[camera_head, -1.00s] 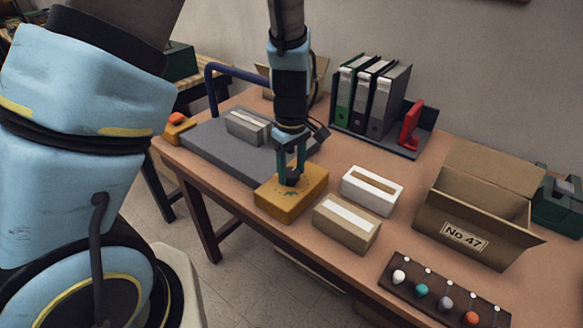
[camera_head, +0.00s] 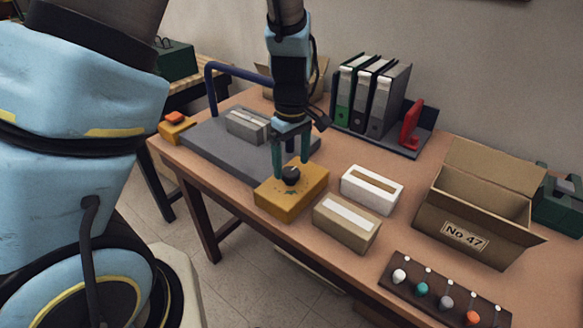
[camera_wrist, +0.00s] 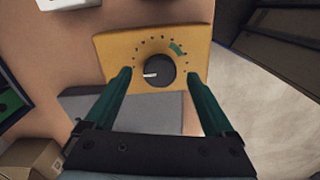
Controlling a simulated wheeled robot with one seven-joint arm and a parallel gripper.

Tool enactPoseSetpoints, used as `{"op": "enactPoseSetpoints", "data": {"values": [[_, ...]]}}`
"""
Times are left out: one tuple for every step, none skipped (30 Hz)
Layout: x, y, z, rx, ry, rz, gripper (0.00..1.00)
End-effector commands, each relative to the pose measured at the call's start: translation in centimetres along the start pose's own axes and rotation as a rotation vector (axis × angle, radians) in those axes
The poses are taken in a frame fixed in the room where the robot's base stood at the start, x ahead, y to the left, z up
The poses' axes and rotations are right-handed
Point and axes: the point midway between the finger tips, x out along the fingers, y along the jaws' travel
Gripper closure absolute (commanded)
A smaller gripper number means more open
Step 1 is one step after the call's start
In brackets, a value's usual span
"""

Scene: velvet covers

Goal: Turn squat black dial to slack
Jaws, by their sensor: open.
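The squat black dial (camera_head: 291,176) sits on top of a yellow box (camera_head: 277,203) near the table's front edge. In the wrist view the dial (camera_wrist: 160,71) shows a white pointer mark directed to the left. Dark tick marks ring it, and a green patch (camera_wrist: 178,48) lies on the scale at its upper right. No lettering is legible. My gripper (camera_head: 290,170) is above the yellow box with its fingers apart. In the wrist view the two green fingertips (camera_wrist: 158,73) stand on either side of the dial, clear of it.
A grey platform with a blue rail (camera_head: 207,80) lies behind the box, a grey block (camera_head: 247,127) on it. A white box (camera_head: 372,188) and a tan box (camera_head: 347,222) stand close to the right. Farther right are an open carton (camera_head: 470,210) and a rack of coloured knobs (camera_head: 440,290).

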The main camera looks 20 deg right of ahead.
Motion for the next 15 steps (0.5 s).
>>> {"op": "enactPoseSetpoints", "data": {"values": [[-1.1,0.1,0.0,0.002,0.002,0.006,0.11],[-1.7,0.2,0.0,0.003,0.002,0.007,0.11],[-2.5,0.2,0.0,0.002,0.002,0.007,0.11],[-3.1,0.1,0.0,0.002,0.002,0.006,0.11],[-3.7,0.1,0.0,0.003,0.002,0.006,0.11],[-4.5,0.1,0.0,0.002,0.001,0.006,0.11],[-5.0,0.1,0.0,0.002,0.002,0.006,0.11],[-5.6,0.1,0.0,0.002,0.002,0.005,0.11],[-6.2,0.1,0.0,0.001,0.002,0.005,0.11],[-6.6,0.1,0.0,0.001,0.001,0.005,0.11],[-7.0,0.1,0.0,0.000,0.001,0.005,0.11],[-7.4,0.1,0.0,0.001,0.001,0.002,0.11],[-7.7,0.1,0.0,0.002,0.001,0.002,0.11],[-7.9,0.1,0.0,0.002,0.001,0.003,0.11],[-8.2,0.0,0.0,0.001,0.001,0.002,0.11]]}}
